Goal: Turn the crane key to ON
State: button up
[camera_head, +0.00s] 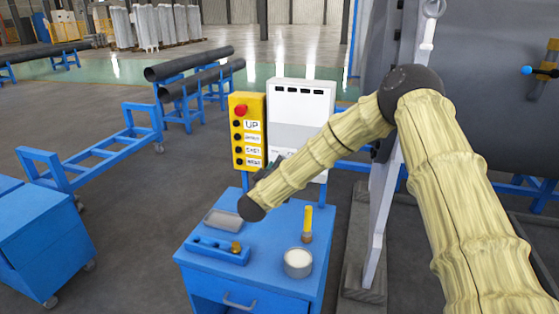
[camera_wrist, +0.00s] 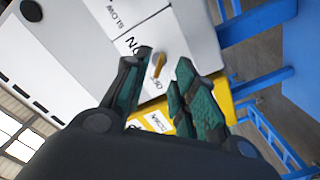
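The brass crane key (camera_wrist: 158,66) sits on the front of a white control box (camera_wrist: 187,40) in the wrist view. An ON label shows at its upper left and an OFF label just below it. I cannot tell which label it points to. My gripper (camera_wrist: 164,60) is open, with teal pads, and the key appears in the gap between the fingertips. Contact is not visible. In the head view, my gripper (camera_head: 276,166) is mostly hidden by my forearm in front of the white control box (camera_head: 302,105). The key is hidden there.
A yellow button panel (camera_head: 247,135) stands left of the white box. A blue cart (camera_head: 262,272) below bears a grey tray (camera_head: 224,219), a yellow-handled tool (camera_head: 307,223) and a white tin (camera_head: 298,262). A large grey shell (camera_head: 475,130) stands at the right.

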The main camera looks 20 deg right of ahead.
jog(key=shift+p+x, duration=0.4)
jog(key=shift+x, duration=1.25)
grip_shut()
